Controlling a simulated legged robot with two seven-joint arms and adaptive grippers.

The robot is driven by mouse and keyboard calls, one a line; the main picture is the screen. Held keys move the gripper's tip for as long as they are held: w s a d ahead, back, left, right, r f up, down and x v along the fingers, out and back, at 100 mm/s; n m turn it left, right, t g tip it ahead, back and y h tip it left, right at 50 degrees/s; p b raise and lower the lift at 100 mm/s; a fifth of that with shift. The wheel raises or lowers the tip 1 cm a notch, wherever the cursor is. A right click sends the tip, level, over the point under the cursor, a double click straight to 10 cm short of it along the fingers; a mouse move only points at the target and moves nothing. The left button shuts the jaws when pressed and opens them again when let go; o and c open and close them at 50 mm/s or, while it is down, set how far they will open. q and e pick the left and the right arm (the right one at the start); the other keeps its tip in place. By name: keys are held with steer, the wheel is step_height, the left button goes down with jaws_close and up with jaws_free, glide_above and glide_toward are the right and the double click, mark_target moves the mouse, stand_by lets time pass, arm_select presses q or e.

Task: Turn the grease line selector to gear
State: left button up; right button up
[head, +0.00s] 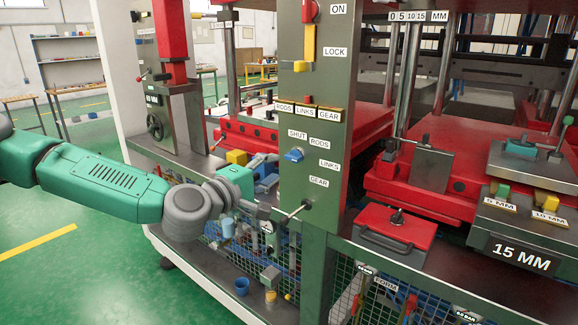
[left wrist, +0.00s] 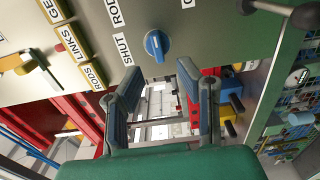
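The grease line selector is a small blue knob (head: 294,154) on the grey-green column panel. SHUT, RODS, LINKS and GEAR labels stand around its top and right side. In the left wrist view the knob (left wrist: 157,45) shows a pale mark on its face; I cannot tell for sure which label it faces. My left gripper (head: 266,162) is just left of the knob in the head view. In the left wrist view my left gripper (left wrist: 161,95) is open, with nothing between its fingers and the knob beyond the tips, apart from them. My right gripper is not in view.
Above the knob are yellow-edged RODS, LINKS and GEAR plates (head: 307,112) and a yellow LOCK handle (head: 309,47). A metal lever (head: 297,212) with black ends sticks out below. A red lidded box (head: 396,227) stands right of the column. Green floor lies left.

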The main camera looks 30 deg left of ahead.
mark_target(290, 160)
arm_select(q)
steer(key=w, duration=0.6)
steer(key=shift+w+d, duration=0.25)
steer(key=shift+d, duration=0.05)
jaws_close()
